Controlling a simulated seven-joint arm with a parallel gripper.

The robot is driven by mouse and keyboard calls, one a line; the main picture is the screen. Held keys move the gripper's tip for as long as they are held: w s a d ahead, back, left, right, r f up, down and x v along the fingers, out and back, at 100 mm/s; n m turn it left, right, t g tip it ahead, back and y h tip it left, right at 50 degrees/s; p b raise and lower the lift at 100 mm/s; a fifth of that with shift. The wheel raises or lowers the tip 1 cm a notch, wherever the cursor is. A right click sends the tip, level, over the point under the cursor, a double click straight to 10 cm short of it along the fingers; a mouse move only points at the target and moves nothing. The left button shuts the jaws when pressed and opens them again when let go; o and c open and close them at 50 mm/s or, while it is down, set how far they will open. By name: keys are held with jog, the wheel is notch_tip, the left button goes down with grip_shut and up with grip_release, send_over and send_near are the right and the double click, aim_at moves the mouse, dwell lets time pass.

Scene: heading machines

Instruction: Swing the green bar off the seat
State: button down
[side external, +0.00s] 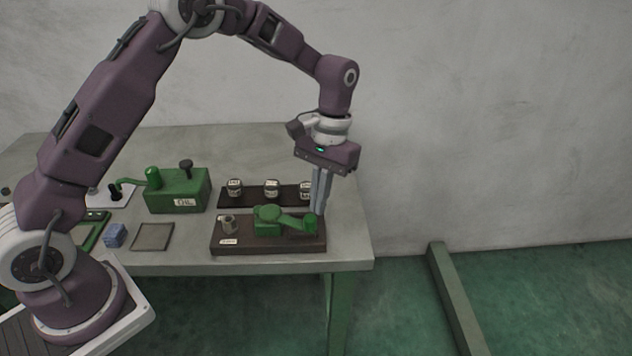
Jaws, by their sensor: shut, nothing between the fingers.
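The green bar (290,220) reaches right from a round green hub (267,212) and ends in an upright green knob (309,222). The hub stands on a green block on a dark brown base (270,246) near the front right of the table. A small metal cup-like part (228,224), perhaps the seat, stands at the base's left end with a white label below it. My gripper (319,211) points down with its fingers shut and empty, right beside the knob at the bar's right end. I cannot tell whether the fingers touch the knob.
A dark rack (259,196) with several labelled jars stands behind the base. A green box labelled OIL (178,192) stands to the left. A blue block (115,236) and a flat square tray (152,237) lie at the front left. The table's right edge is close to my gripper.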

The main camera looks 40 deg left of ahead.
jog(key=s+m, duration=0.1)
jog(key=s+d+m, duration=0.1)
jog(key=m, duration=0.1)
jog(key=shift+s+d+y, duration=0.1)
jog(key=shift+s+y, duration=0.05)
jog(key=shift+y, duration=0.15)
jog(key=s+a+m+t+y, duration=0.1)
jog(key=s+a+m+y, duration=0.1)
jog(key=s+m, duration=0.7)
jog(key=shift+s+m+t, duration=0.3)
jog(key=shift+s+m, duration=0.1)
jog(key=shift+m, duration=1)
jog(key=w+d+r, duration=0.3)
jog(key=d+r, duration=0.3)
jog(key=r, duration=0.4)
jog(key=shift+r, duration=0.25)
